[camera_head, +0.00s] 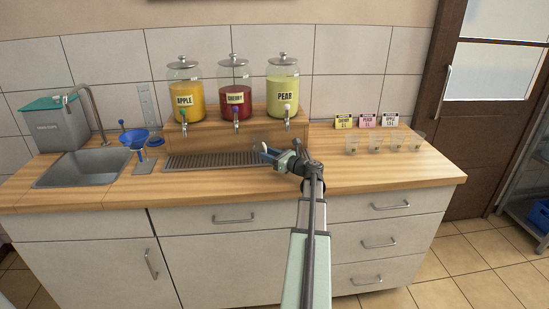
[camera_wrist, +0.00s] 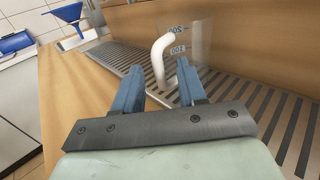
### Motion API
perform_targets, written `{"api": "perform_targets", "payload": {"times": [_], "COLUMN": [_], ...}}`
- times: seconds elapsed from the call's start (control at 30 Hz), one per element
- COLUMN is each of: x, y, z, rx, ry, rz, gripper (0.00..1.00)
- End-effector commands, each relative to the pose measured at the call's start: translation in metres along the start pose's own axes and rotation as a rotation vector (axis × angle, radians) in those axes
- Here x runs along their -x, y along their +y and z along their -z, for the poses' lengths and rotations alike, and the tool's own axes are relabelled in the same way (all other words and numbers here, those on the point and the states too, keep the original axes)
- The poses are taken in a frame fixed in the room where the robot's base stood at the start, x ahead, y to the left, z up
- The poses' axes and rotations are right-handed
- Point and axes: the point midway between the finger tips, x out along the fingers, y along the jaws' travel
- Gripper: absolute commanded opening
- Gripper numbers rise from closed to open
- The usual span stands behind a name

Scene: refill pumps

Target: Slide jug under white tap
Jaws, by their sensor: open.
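The clear jug (camera_wrist: 200,42) stands on the slotted drip tray (camera_wrist: 268,105) in the wrist view, with faint blue level marks on its side. Its white handle (camera_wrist: 162,55) faces my gripper (camera_wrist: 160,84). My gripper is open, its two blue fingers reaching toward the handle, one on each side. In the head view my gripper (camera_head: 268,152) is over the right part of the drip tray (camera_head: 205,161) and the jug is hard to make out. The white tap (camera_head: 287,111) is on the pear dispenser (camera_head: 283,85), the rightmost one.
Apple (camera_head: 185,98) and cherry (camera_head: 235,100) dispensers, with green and red taps, share the wooden stand. A sink (camera_head: 85,166) and a blue funnel (camera_head: 134,138) are at the left. Several small clear cups (camera_head: 383,145) and three label cards (camera_head: 368,121) stand at the right.

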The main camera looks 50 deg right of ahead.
Motion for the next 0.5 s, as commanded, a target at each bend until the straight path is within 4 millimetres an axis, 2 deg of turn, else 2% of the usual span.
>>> {"api": "perform_targets", "payload": {"times": [0.33, 0.5], "x": [-0.0026, -0.0025], "y": [0.0001, 0.0001], "z": [-0.0001, -0.0001], "rx": [0.000, 0.000], "ry": [0.000, 0.000], "rz": [0.000, 0.000], "gripper": [0.41, 0.26]}}
